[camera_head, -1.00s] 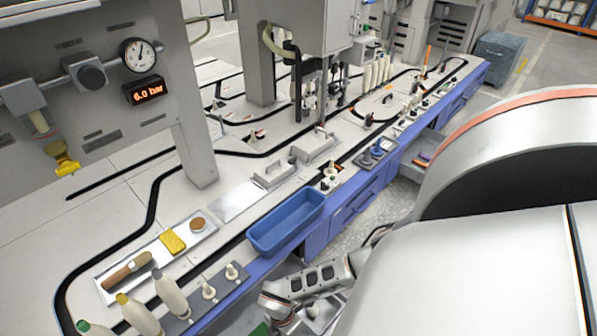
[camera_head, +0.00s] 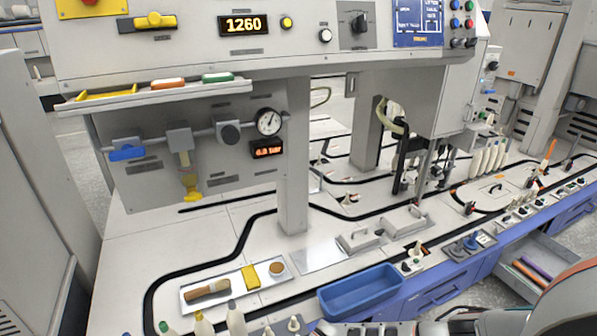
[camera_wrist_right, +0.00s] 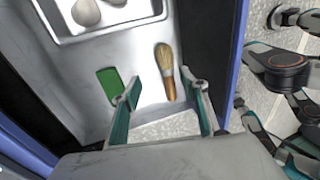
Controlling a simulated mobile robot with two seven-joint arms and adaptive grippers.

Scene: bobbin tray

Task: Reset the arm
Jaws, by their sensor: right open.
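My right gripper (camera_wrist_right: 160,80) is open and empty in the right wrist view, its two fingers well apart. It points into what looks like an open drawer (camera_wrist_right: 85,75). A brush (camera_wrist_right: 166,72) with a wooden handle lies beyond the gap between the fingers, and a green block (camera_wrist_right: 110,86) lies by the left fingertip. Neither is gripped. In the head view only parts of my own body show along the bottom edge, and no fingertips can be made out there. My left gripper is not seen in either view.
A blue bin (camera_head: 360,291) stands at the bench's front edge. A metal tray (camera_head: 225,296) holds a brush, a yellow block and a round brown piece. Bottles (camera_head: 236,318) stand at the front. A drawer (camera_head: 528,262) is open at right. A metal tray (camera_wrist_right: 105,30) tops the wrist view.

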